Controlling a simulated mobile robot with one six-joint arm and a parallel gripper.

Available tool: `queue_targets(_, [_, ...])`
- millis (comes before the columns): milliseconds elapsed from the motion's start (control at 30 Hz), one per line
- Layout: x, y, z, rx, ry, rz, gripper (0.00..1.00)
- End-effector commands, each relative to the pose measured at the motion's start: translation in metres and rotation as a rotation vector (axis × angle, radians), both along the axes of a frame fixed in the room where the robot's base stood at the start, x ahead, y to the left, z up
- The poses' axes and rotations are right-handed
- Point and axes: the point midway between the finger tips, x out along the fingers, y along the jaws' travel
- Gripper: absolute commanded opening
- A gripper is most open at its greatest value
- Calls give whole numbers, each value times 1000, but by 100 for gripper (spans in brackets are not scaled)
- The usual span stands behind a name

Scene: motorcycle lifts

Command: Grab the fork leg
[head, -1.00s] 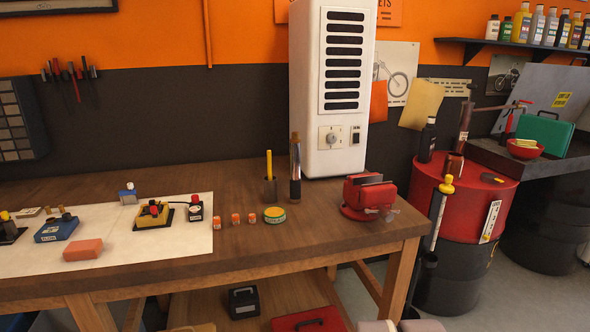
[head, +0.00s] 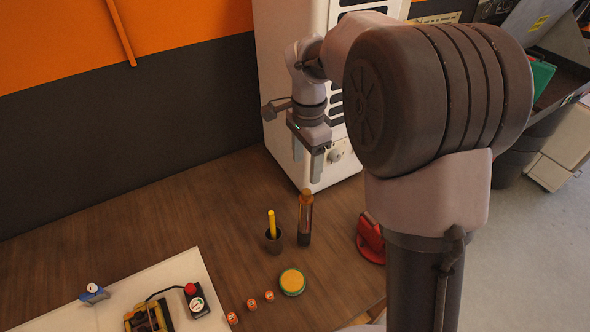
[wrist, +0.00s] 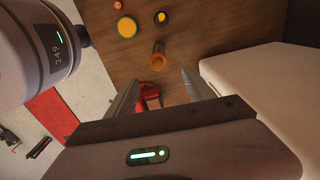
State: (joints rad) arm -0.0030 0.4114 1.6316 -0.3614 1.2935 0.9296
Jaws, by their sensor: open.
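The fork leg (head: 305,220), an upright tube with a dark lower part and an amber-brown upper part, stands on the wooden bench (head: 190,215). It is just right of a dark cup (head: 274,240) holding a yellow stick. My gripper (head: 306,162) is open and empty, pointing down, above and behind the fork leg in the head view. In the wrist view the fork leg (wrist: 158,58) shows from above, beyond the open fingers (wrist: 161,77) and apart from them.
A white cabinet (head: 275,85) stands close behind my gripper. A red vise (head: 371,240) is right of the fork leg, partly hidden by my arm. A yellow-green tin (head: 292,281) and small orange items (head: 251,304) lie in front. The bench left of the cup is clear.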

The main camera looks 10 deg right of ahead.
Motion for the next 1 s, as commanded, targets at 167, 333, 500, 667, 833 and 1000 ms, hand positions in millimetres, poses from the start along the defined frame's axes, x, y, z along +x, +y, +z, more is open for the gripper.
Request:
queue_targets(167, [-2, 0, -55, 0, 7, -1, 62])
queue_targets(333, [-1, 0, -101, 0, 4, 0, 62])
queue_targets(500, [0, 0, -122, -1, 2, 1, 62])
queue_targets(667, [6, -1, -153, 1, 4, 1, 62])
queue_targets(833, [7, -1, -173, 1, 1, 2, 62])
queue_targets(1000, [7, -1, -173, 1, 0, 2, 62])
